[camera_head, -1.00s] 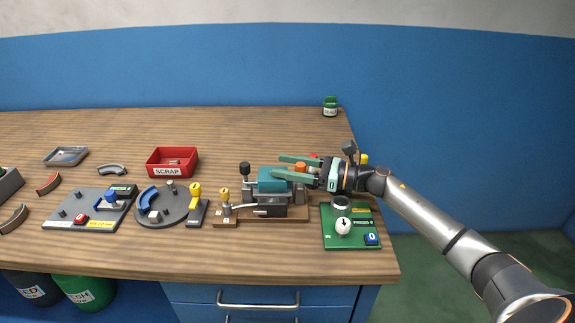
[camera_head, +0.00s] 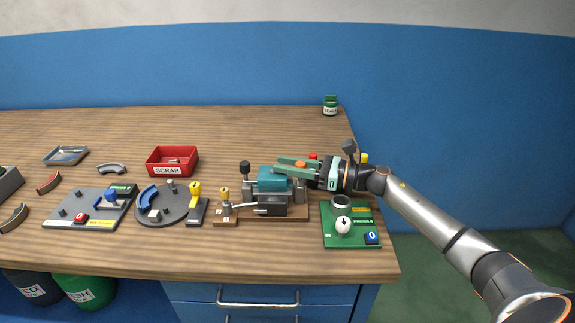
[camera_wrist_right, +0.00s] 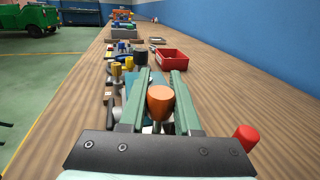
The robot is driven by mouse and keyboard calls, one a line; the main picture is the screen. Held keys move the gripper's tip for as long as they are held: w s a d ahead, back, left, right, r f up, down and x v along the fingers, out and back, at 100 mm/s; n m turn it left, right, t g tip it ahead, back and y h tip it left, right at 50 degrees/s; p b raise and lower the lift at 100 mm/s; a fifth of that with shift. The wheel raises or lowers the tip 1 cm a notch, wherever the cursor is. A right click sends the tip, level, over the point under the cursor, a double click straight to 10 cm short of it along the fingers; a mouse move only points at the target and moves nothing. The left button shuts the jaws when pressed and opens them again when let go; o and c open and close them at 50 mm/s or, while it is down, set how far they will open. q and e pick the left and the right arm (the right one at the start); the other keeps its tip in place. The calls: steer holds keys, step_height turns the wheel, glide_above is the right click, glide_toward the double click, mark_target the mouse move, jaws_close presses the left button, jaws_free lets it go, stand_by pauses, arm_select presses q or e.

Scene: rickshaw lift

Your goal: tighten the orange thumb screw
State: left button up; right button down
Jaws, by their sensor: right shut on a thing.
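The orange thumb screw (camera_head: 300,164) sits at the right end of a grey clamp fixture (camera_head: 270,208) that holds a teal block (camera_head: 272,180). My right gripper (camera_head: 279,163) reaches in from the right with its green fingers on either side of the screw, shut on it. In the right wrist view, the screw's orange head (camera_wrist_right: 160,102) stands between the two fingers (camera_wrist_right: 160,76), near their base. The screw's lower part is hidden. My left gripper is not in view.
A red knob (camera_head: 313,155) stands just behind the right fingers. A green panel (camera_head: 351,236) with a white knob lies in front of the right wrist. A red scrap box (camera_head: 172,162) and a round dark fixture (camera_head: 168,216) are to the left. The table's back is mostly clear.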

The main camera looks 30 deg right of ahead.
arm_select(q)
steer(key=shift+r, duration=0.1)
